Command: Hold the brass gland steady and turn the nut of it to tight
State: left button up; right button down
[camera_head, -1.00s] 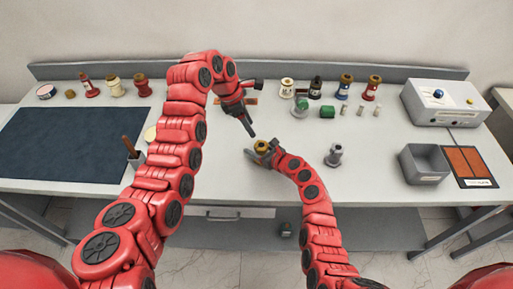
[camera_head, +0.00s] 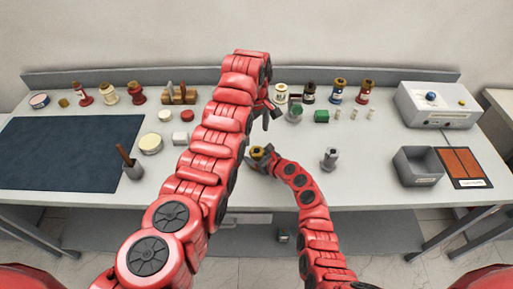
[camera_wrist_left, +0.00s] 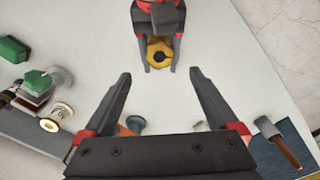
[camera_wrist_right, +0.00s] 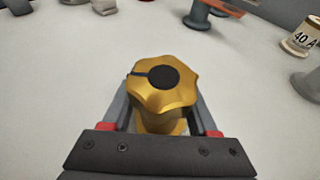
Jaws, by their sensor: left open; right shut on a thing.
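The brass gland (camera_head: 257,153) has a lobed gold nut with a dark round centre and a dark line on its top. My right gripper (camera_head: 262,157) is shut on the gland's body below the nut, near the table's front middle. The right wrist view shows the gland (camera_wrist_right: 160,90) upright between the fingers. My left gripper (camera_head: 268,118) is open and empty, behind the gland and apart from it. In the left wrist view the gland (camera_wrist_left: 160,53) lies beyond the left fingertips (camera_wrist_left: 160,75), with my right gripper around it. The gland's lower end is hidden.
A grey stand (camera_head: 329,158) stands right of the gland. Bushings, spools and a green block (camera_head: 321,116) line the back. A grey bin (camera_head: 418,165) and an orange panel (camera_head: 461,163) are at right. A dark blue mat (camera_head: 70,150) covers the left.

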aim_at(256, 150)
pick_arm(q)
notch_tip(256, 150, down, 9)
jog(key=shift+r, duration=0.2)
dwell(0.3)
jog(key=c, duration=1.4)
jog(key=shift+o, duration=0.2)
jog(key=shift+m, duration=0.8)
jog(key=o, duration=1.4)
jog(key=shift+c, duration=0.2)
notch_tip(256, 150, up, 12)
